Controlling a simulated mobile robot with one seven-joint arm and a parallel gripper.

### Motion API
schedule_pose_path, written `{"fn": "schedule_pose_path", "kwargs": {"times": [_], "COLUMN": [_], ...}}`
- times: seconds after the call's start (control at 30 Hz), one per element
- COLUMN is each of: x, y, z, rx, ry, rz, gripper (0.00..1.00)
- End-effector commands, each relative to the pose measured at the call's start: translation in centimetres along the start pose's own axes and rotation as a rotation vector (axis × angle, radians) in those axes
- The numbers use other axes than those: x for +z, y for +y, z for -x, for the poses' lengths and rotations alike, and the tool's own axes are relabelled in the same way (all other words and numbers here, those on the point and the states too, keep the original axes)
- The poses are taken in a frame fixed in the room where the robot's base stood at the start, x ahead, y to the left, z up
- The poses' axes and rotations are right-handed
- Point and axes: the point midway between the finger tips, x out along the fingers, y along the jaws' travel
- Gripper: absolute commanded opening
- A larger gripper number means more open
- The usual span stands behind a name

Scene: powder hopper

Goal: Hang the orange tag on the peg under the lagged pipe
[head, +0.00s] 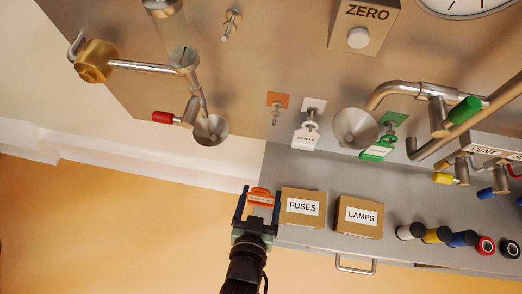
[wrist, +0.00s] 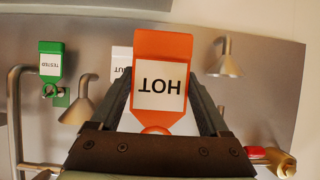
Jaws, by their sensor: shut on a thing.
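The orange tag (head: 262,196) is held by my gripper (head: 258,205), low in the head view left of the FUSES box. In the wrist view the orange tag (wrist: 163,48) stands between the fingers (wrist: 163,105), its white HOT label upside down. The gripper is shut on its sides. A bare metal peg (head: 275,117) with an orange backing plate (head: 278,100) sticks out of the panel, above and apart from the tag. I cannot tell which pipe is lagged. In the wrist view the held tag hides part of the panel, and I cannot make out the orange-plated peg.
A white tag (head: 305,137) and a green tag (head: 378,149) hang on neighbouring pegs. Funnels (head: 356,129) (head: 211,130) jut out on both sides of the orange-plated peg. The FUSES box (head: 303,208) and LAMPS box (head: 359,216) stand on the shelf right of my gripper.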

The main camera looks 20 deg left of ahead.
Motion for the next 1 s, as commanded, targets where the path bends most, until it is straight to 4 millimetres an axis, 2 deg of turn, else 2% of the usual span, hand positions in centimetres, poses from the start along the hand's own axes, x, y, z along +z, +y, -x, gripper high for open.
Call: {"fn": "schedule_pose_path", "kwargs": {"times": [0.27,1.0], "x": [-0.1,2.0], "y": [0.0,0.0], "z": [0.4,4.3], "rx": [0.000,0.000], "ry": [-0.001,-0.002], "rz": [0.000,0.000], "gripper": [0.25,0.25]}}
